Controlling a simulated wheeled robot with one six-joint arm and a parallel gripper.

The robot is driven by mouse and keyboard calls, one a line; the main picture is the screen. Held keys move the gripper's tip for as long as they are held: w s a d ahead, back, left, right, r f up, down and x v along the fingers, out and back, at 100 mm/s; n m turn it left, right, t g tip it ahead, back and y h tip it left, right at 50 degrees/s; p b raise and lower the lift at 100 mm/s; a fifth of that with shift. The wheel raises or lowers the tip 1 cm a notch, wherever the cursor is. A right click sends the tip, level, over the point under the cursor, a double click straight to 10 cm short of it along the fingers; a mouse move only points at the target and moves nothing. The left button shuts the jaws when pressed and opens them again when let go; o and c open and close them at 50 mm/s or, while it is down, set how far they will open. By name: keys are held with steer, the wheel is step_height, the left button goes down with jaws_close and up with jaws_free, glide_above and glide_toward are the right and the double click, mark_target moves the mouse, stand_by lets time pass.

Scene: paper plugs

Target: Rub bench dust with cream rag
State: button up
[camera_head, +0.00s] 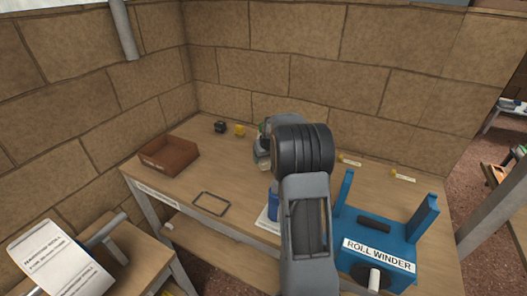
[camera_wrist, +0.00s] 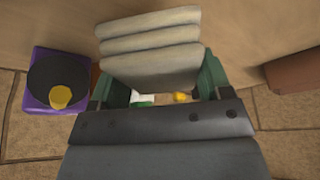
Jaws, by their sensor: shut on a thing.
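In the wrist view my gripper (camera_wrist: 160,75) has green fingers on both sides of a folded cream rag (camera_wrist: 150,42). It is shut on the rag, which shows as several stacked layers. In the head view my gripper is mostly hidden behind my dark wrist; a small pale patch under it may be the rag. It is over the back middle of the wooden bench (camera_head: 190,225). I cannot tell whether the rag touches the bench. I cannot make out dust on the bench top.
A brown tray (camera_head: 183,147) stands at the left. A dark rectangular frame (camera_head: 211,193) lies in front. Small black (camera_head: 220,127) and yellow (camera_head: 240,130) items sit at the back. A blue roll winder (camera_head: 385,245) fills the right. A purple block (camera_wrist: 37,95) shows in the wrist view.

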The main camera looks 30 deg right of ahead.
steer(key=shift+r+p, duration=0.5)
steer(key=shift+r, duration=0.7)
